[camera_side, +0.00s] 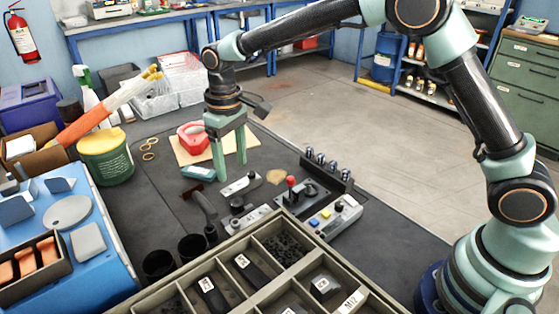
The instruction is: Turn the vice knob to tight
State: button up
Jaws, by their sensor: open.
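My gripper (230,168) points down over the dark bench mat, with its two pale green fingers apart and nothing between them. Just in front of its fingertips lies a small grey panel (241,187) with small controls on it. Nearer the camera is a second grey panel (250,218) with a dark round knob (237,204) at its left end. A control box with a red-topped lever (291,182) stands to the right. I cannot tell which of these controls is the vice knob, and no tight marking is legible.
A light box with coloured buttons (336,216) and a dark rack of small knobs (327,168) stand right. A compartment tray (205,264) fills the front.

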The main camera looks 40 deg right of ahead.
aim_at(237, 205)
notch_tip(237, 205, down, 10)
jog(key=shift+f, duration=0.25)
jog(key=shift+c, duration=0.3)
grip_shut()
